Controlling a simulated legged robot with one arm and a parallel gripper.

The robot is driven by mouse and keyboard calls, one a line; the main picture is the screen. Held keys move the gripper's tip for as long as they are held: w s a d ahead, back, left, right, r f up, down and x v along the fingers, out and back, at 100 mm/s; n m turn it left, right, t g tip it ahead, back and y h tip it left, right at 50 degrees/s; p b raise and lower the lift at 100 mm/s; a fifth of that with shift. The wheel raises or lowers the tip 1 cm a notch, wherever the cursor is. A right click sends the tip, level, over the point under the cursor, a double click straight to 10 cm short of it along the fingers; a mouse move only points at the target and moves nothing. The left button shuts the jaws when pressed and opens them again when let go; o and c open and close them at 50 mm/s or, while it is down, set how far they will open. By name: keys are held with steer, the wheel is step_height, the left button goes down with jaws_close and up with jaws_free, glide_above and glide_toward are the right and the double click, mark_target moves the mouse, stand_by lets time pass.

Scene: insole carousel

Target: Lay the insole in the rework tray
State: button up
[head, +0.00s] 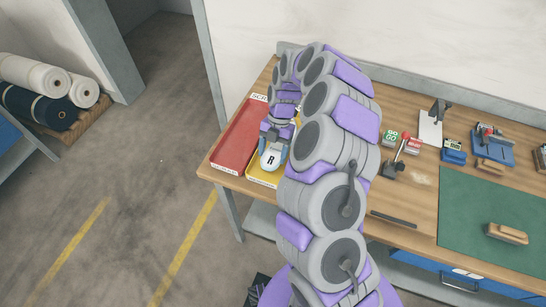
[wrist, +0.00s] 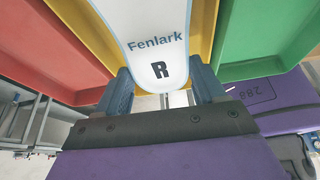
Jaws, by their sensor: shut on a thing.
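A white insole marked "Fenlark" and "R" (wrist: 155,35) is gripped between the two blue fingers of my gripper (wrist: 161,74). In the head view the insole (head: 270,158) shows its rounded "R" end toward the front of the bench, with my gripper (head: 277,138) at it. The yellow tray (wrist: 204,28) lies behind the insole in the wrist view. I cannot tell whether the insole touches the tray.
A red tray (head: 237,137), its label starting "SCR", lies left of the yellow one and looks empty. A green tray (wrist: 262,35) lies on the other side. A clamp stand, blocks and a green mat (head: 485,225) occupy the bench's right side.

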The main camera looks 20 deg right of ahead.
mark_target(273, 156)
step_height(273, 156, down, 3)
steer(key=shift+a+f+b, duration=0.15)
steer(key=shift+b, duration=0.25)
steer(key=o, duration=0.7)
steer(key=shift+o, duration=0.2)
